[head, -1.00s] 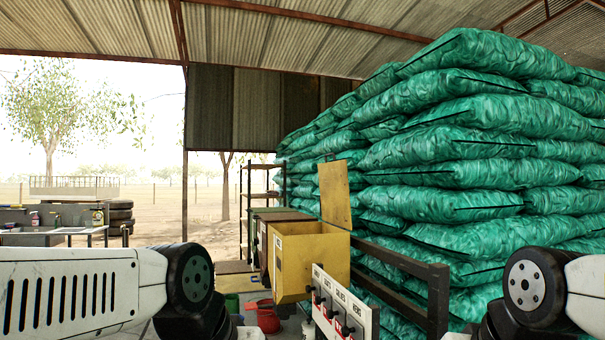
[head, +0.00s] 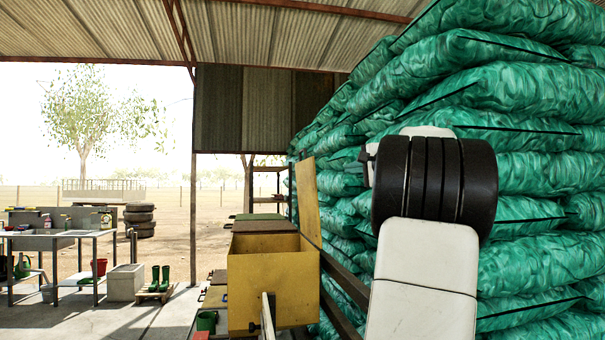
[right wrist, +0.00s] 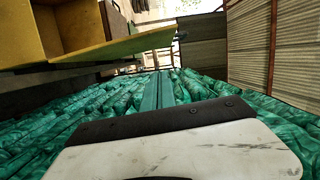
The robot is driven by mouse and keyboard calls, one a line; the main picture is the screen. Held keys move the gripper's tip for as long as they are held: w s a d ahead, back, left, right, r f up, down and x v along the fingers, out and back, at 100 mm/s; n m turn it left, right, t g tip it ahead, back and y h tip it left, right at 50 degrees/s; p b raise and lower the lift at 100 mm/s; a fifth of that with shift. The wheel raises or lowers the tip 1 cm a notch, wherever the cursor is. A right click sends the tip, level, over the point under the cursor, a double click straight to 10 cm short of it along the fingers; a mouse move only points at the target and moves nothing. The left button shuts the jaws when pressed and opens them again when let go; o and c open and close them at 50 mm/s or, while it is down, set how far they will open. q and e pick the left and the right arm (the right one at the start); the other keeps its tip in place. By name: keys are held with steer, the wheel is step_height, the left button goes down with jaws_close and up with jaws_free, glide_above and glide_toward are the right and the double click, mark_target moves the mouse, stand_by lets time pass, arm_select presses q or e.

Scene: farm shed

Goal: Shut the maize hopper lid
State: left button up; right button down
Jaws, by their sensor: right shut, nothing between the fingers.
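The open yellow hopper (head: 262,290) stands low in the middle of the head view. Its lid (head: 307,198) stands up, nearly upright, along its right side. No maize label is readable. In the right wrist view the hopper (right wrist: 80,22) is at the upper left and its lid (right wrist: 115,48) reaches out to the right. My right gripper (head: 366,160) is small and partly hidden behind my own arm, to the right of the lid and apart from it in the picture. Its shut fingers (right wrist: 158,84) seem to show in the wrist view, with nothing between them. My left gripper is not seen.
Stacked green sacks (head: 530,200) fill the right side, close behind my right arm. A dark rail (head: 343,283) runs between hopper and sacks. More closed bins (head: 262,226) stand behind the hopper. A workbench (head: 65,235) stands at the far left; floor between is open.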

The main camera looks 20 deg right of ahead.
steer(key=w+a, duration=0.4)
steer(key=w, duration=0.6)
steer(key=shift+f, duration=0.3)
steer(key=shift+a, duration=0.1)
